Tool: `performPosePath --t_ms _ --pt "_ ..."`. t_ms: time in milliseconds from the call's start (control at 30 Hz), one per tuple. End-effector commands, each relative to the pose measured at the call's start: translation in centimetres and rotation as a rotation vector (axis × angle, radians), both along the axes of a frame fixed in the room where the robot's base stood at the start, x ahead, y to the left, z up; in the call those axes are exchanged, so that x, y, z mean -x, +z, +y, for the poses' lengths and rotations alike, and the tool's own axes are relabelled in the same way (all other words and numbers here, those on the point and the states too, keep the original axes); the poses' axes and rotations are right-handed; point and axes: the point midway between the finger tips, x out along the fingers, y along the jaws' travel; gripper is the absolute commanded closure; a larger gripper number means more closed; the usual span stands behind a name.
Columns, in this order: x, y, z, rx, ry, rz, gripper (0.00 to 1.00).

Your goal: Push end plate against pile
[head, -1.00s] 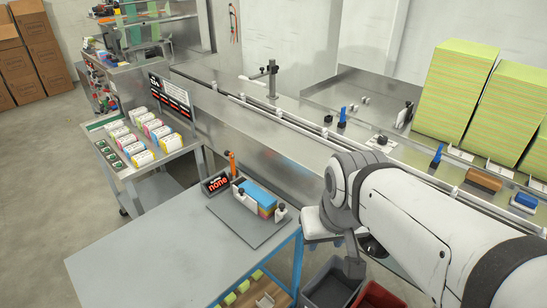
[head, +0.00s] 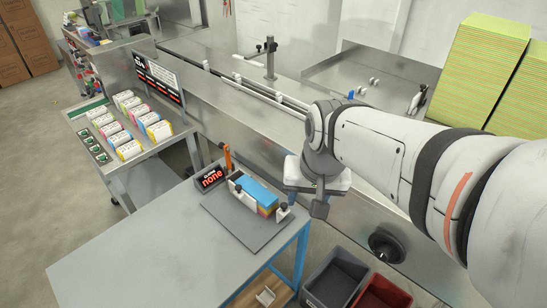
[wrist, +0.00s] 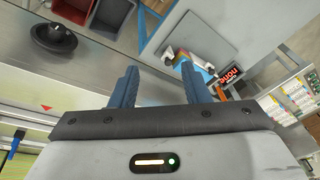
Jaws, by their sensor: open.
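The pile (head: 258,192), blue on top with coloured layers at its near end, lies on a dark base plate (head: 225,218) on the table. A white end plate with a black knob (head: 237,187) stands at its left end. Another white piece with a black knob (head: 283,210) stands at its right end. My gripper (head: 319,208) is above and right of the pile, apart from it. In the wrist view my gripper (wrist: 159,68) shows two separated blue-grey fingers with nothing between them. The pile (wrist: 181,60) shows beyond the fingertips, partly hidden by the right finger.
A black sign reading "none" (head: 210,178) and an orange upright (head: 228,158) stand beside the pile. A steel conveyor (head: 240,115) runs behind. Grey (head: 333,279) and red (head: 380,292) bins are on the floor right of the table. The table's left part is clear.

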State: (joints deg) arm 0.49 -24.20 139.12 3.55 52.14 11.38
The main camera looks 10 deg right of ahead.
Motion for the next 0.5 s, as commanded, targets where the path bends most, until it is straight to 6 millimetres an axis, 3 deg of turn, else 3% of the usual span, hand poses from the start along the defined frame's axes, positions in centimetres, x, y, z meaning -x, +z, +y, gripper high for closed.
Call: performPosePath --t_ms 33,300,500 --pt "-1.5 -1.7 -0.1 -0.044 -0.101 0.035 0.58" --pt "-10.5 -8.7 -1.4 -0.302 -0.778 0.237 0.58" --pt "-15.5 -13.9 -2.9 -0.427 -1.187 0.375 0.58"
